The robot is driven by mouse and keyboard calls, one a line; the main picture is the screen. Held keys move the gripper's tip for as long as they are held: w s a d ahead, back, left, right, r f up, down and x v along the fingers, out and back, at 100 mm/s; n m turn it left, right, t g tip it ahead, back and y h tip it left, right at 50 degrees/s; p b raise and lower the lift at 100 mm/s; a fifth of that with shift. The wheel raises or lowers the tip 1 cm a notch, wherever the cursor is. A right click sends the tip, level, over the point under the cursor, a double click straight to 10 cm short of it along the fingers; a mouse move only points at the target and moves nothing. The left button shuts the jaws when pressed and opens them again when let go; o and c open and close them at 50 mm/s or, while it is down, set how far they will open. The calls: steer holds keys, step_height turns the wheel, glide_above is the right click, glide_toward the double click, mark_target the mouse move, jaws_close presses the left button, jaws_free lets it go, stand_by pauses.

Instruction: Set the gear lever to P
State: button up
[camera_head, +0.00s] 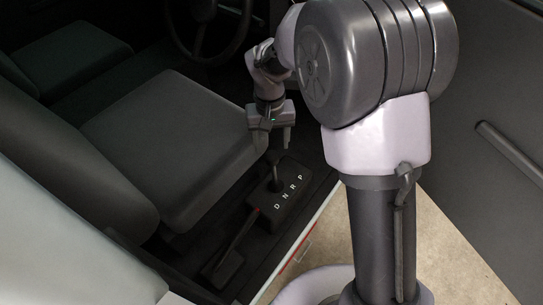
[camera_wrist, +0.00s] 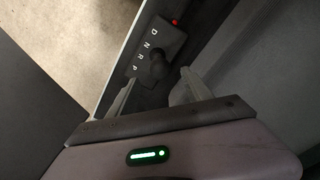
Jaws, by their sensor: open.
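The gear lever is a dark stick with a rounded knob, standing in a black console box (camera_head: 270,218) marked D, N, R, P. In the head view its lower stem (camera_head: 276,180) shows below my gripper (camera_head: 273,146), which hides the knob. My gripper (camera_wrist: 156,82) is open, with one finger on each side of the knob. I cannot tell whether either finger touches it.
A handbrake lever with a red tip (camera_head: 257,210) lies left of the console; the red tip also shows in the wrist view (camera_wrist: 176,22). A dark seat (camera_head: 165,135) is at the left. The steering wheel (camera_head: 208,35) is behind. An open door (camera_head: 490,120) stands at the right.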

mark_target(272, 154)
step_height(272, 154, down, 8)
steer(key=shift+w+d+r+b, duration=0.1)
steer(key=shift+b, duration=0.9)
jaws_close()
